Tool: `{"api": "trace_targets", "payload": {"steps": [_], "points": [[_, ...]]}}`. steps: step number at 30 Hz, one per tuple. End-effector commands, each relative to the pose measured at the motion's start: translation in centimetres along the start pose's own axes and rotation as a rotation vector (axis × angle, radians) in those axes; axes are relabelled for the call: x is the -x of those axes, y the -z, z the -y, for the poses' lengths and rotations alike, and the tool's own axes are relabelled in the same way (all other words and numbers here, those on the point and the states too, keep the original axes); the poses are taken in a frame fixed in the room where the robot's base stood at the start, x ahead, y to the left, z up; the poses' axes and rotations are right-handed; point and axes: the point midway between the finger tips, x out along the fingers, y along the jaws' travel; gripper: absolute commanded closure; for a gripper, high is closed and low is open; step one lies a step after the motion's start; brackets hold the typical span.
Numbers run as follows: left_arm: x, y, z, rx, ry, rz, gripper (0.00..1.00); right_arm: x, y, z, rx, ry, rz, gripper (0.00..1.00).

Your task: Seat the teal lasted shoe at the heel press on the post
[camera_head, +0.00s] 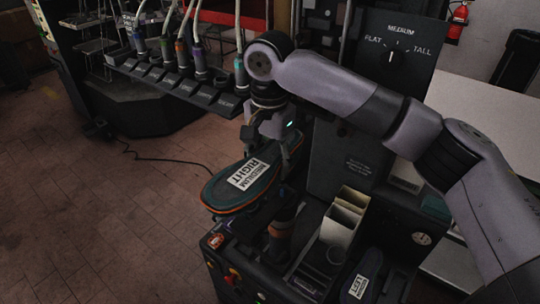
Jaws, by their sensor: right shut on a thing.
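The teal lasted shoe (232,188) is upside down, its teal sole up with an orange edge and a white label reading "MEDIUM RIGHT". My right gripper (279,150) is shut on it at its right end, and the shoe's other end points left and toward the camera. The shoe is held in the air over the left part of the dark press. A dark post with an orange-brown band (280,232) stands below the shoe's right end. Whether the shoe touches the post is hard to tell. My left gripper is not in view.
A dark piece labelled "MEDIUM LEFT" (362,282) lies at the front right, near a cream bin (341,222). A dial panel (394,52) behind reads "FLAT, MEDIUM, TALL", its pointer near MEDIUM. A rack of several hanging tools (180,85) stands at back left. Left floor is mostly clear.

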Motion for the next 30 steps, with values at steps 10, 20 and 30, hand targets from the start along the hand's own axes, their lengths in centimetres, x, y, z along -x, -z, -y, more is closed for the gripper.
{"api": "trace_targets", "payload": {"steps": [10,20,30], "points": [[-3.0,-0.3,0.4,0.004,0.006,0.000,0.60,-2.2,0.1,0.0,0.001,0.004,-0.002,0.89],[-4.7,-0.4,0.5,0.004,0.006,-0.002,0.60,-4.0,0.0,0.0,0.001,0.003,0.001,0.89],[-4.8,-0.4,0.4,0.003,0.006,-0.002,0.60,-6.8,0.0,0.0,0.001,0.002,0.000,0.89]]}}
